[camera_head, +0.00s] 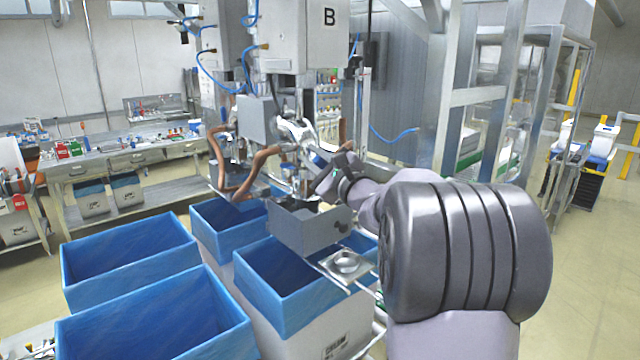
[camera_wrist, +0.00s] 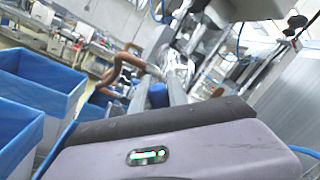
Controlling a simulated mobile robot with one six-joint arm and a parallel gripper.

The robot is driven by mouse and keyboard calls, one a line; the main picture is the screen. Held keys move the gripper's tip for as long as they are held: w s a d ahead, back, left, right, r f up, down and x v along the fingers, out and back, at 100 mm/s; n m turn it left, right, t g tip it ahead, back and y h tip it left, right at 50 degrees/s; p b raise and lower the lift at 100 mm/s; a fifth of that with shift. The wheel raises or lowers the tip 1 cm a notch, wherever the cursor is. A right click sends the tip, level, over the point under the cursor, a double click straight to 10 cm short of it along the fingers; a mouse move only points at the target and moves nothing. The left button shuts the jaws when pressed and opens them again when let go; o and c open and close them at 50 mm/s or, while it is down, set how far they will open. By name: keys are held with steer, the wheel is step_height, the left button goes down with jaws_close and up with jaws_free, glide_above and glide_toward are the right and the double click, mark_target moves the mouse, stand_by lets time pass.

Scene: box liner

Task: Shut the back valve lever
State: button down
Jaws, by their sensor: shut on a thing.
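My arm reaches in from the right in the head view. My gripper (camera_head: 303,138) is at the filling machine, just below the machine body marked B (camera_head: 310,38). Its fingers are closed at the valve area, beside the brown hoses (camera_head: 262,160). The fingers (camera_wrist: 175,75) also show in the wrist view, reaching to silver metal fittings. The gripper is shut on what appears to be the back valve lever; the lever itself is mostly hidden by the fingers and fittings, so its angle cannot be told.
Blue-lined boxes (camera_head: 130,258) stand below and left of the machine. A grey metal box (camera_head: 300,232) hangs under the valves, close to my arm. A metal frame (camera_head: 455,95) stands right of the machine. A workbench (camera_head: 130,155) is at the back left. Open floor lies at the right.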

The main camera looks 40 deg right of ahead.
steer(key=a+f+n+y+b, duration=0.3)
steer(key=f+n+b, duration=0.4)
steer(key=b, duration=1.4)
steer(key=n, duration=0.4)
steer(key=shift+t, duration=0.3)
steer(key=shift+s+a, duration=0.1)
steer(key=c, duration=1.3)
jaws_free()
steer(key=v, duration=1.7)
steer(key=shift+s, duration=0.25)
